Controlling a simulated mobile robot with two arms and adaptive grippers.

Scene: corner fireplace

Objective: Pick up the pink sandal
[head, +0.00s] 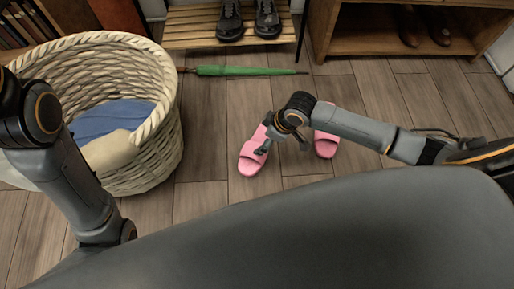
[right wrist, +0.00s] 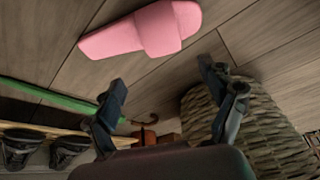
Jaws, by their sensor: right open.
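Two pink sandals lie on the wooden floor in the head view. The left sandal (head: 252,158) has its strap partly behind a finger of my right gripper (head: 283,146). The right sandal (head: 326,147) is partly covered by my right arm. In the right wrist view one pink sandal (right wrist: 145,32) lies at the top, beyond the fingertips of the gripper (right wrist: 162,76). The fingers are spread wide with nothing between them. Whether a finger touches the left sandal, I cannot tell. My left arm shows, but its gripper does not.
A wicker basket (head: 160,150) with a blue cloth (head: 108,118) stands at left. A green umbrella (head: 240,71) lies behind the sandals. Dark shoes stand on a slatted rack (head: 190,35), and a wooden shelf (head: 362,45) stands at back right. Floor between basket and left sandal is clear.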

